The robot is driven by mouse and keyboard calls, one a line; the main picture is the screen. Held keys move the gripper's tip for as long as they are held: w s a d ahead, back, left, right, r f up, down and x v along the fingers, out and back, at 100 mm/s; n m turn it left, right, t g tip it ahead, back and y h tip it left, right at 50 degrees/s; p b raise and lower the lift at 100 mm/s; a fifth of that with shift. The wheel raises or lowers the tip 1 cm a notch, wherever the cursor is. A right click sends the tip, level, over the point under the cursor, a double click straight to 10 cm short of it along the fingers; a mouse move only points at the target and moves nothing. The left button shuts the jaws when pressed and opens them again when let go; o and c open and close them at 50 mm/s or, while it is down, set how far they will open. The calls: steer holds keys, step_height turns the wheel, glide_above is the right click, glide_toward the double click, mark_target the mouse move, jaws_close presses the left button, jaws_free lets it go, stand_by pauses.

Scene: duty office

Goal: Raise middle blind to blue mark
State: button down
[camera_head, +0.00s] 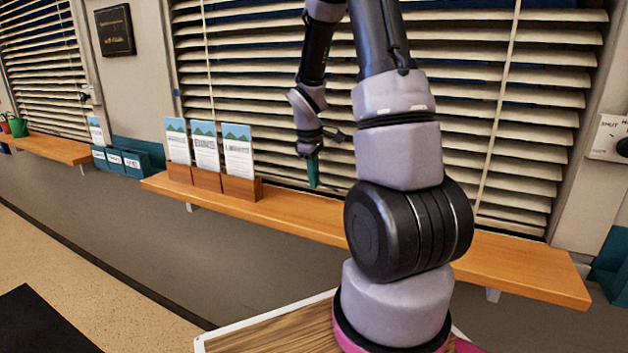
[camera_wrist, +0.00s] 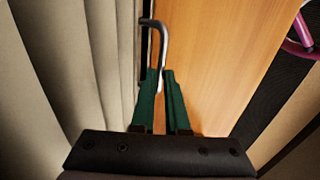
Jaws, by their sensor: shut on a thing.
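The blind (camera_head: 470,110) behind my arm hangs over the window with its pale slats down near the sill. My gripper (camera_head: 313,178) is low in front of it, just above the wooden sill. In the wrist view my gripper's green fingers (camera_wrist: 160,76) are shut on a bent grey metal handle (camera_wrist: 163,36) at the blind's lower edge. The blind's slats (camera_wrist: 60,60) fill the left of that view. My arm covers part of the blind in the head view. I cannot make out a blue mark.
The wooden sill (camera_head: 530,266) runs under the blind. Leaflet holders (camera_head: 238,187) stand on it left of my gripper. Another blind (camera_head: 42,70) hangs at far left. A panel with a knob (camera_head: 610,138) is on the wall at right. The sill between holders and gripper is clear.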

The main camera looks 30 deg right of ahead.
step_height(320, 180, up, 26)
stand_by(0.3)
steer(key=c, duration=0.9)
jaws_free()
steer(key=r, duration=0.3)
steer(key=a+r, duration=0.1)
steer(key=r, duration=0.3)
steer(key=s+r, duration=0.1)
steer(key=r, duration=0.2)
steer(key=shift+s+a+r, duration=0.1)
steer(key=shift+a+r, duration=0.15)
steer(key=shift+a, duration=0.05)
steer(key=s+a+f+m+t+y, duration=0.1)
steer(key=s+a+f+m+t, duration=0.1)
steer(key=s, duration=0.4)
steer(key=s+a+f+m+t+y, duration=0.1)
steer(key=s+a+f+m+t, duration=0.1)
steer(key=s+a+f+m, duration=0.3)
steer(key=s+a+f+m+t+y, duration=0.1)
steer(key=s+a+f+m+t, duration=0.1)
steer(key=s+m, duration=0.3)
steer(key=shift+s+a+f+y, duration=0.15)
steer(key=shift+s+a+f, duration=0.3)
steer(key=shift+s, duration=0.25)
steer(key=shift+s+a+f+y, duration=0.15)
steer(key=shift+s+a+f, duration=0.3)
steer(key=shift+s, duration=0.25)
